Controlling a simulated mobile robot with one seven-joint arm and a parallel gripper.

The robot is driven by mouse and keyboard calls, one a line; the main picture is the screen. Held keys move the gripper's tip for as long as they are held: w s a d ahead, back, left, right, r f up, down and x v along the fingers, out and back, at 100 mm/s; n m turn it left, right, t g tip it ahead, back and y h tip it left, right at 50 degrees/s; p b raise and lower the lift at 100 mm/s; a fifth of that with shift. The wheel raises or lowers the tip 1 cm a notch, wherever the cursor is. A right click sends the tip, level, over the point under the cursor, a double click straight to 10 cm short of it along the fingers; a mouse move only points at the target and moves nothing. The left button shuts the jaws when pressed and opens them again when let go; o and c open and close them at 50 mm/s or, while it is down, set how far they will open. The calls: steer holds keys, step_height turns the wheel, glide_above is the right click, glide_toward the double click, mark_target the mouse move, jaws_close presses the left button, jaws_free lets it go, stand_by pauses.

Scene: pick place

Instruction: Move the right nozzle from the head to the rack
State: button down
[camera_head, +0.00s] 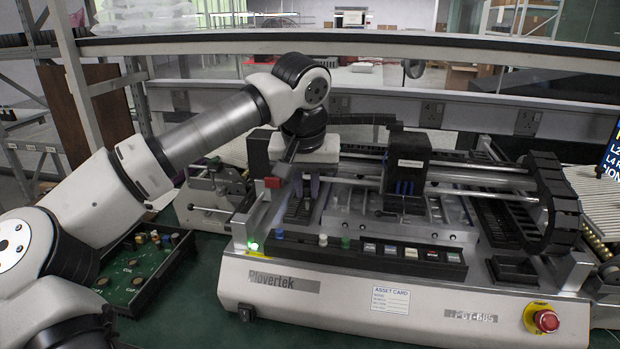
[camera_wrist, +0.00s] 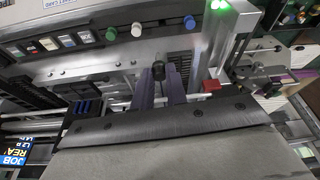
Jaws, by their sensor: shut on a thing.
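My gripper (camera_head: 306,190) points down over the left part of the machine bed, left of the black head (camera_head: 405,165). In the wrist view its two purple fingers (camera_wrist: 160,82) are shut on a small dark nozzle (camera_wrist: 158,70). The nozzle is hard to make out in the head view. Blue parts hang under the head; they also show in the wrist view (camera_wrist: 87,106). The dark rack (camera_head: 362,258) runs along the machine's front, with blue, white and green pieces at its left part. A gap lies between the blue piece (camera_wrist: 189,22) and the white piece (camera_wrist: 136,29).
Labelled blocks (camera_head: 411,252) fill the rack's right part. Rails (camera_head: 470,174) cross behind the head. A red block (camera_head: 273,182) stands close left of my gripper. A circuit board tray (camera_head: 140,270) lies at left; a red stop button (camera_head: 546,320) is at front right.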

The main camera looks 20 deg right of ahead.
steer(key=a+f, duration=0.1)
steer(key=b, duration=0.6)
glide_above(301, 238)
steer(key=s, duration=0.1)
steer(key=shift+s+a+f, duration=0.1)
steer(key=shift+a+f, duration=0.05)
steer(key=shift+f, duration=1.3)
steer(key=shift+s+a+f, duration=0.1)
steer(key=shift+f, duration=1.35)
steer(key=shift+f+b, duration=0.3)
steer(key=shift+f, duration=0.9)
steer(key=shift+f, duration=0.1)
steer(key=c, duration=1.3)
jaws_free()
steer(key=shift+c, duration=0.5)
steer(key=c, duration=0.3)
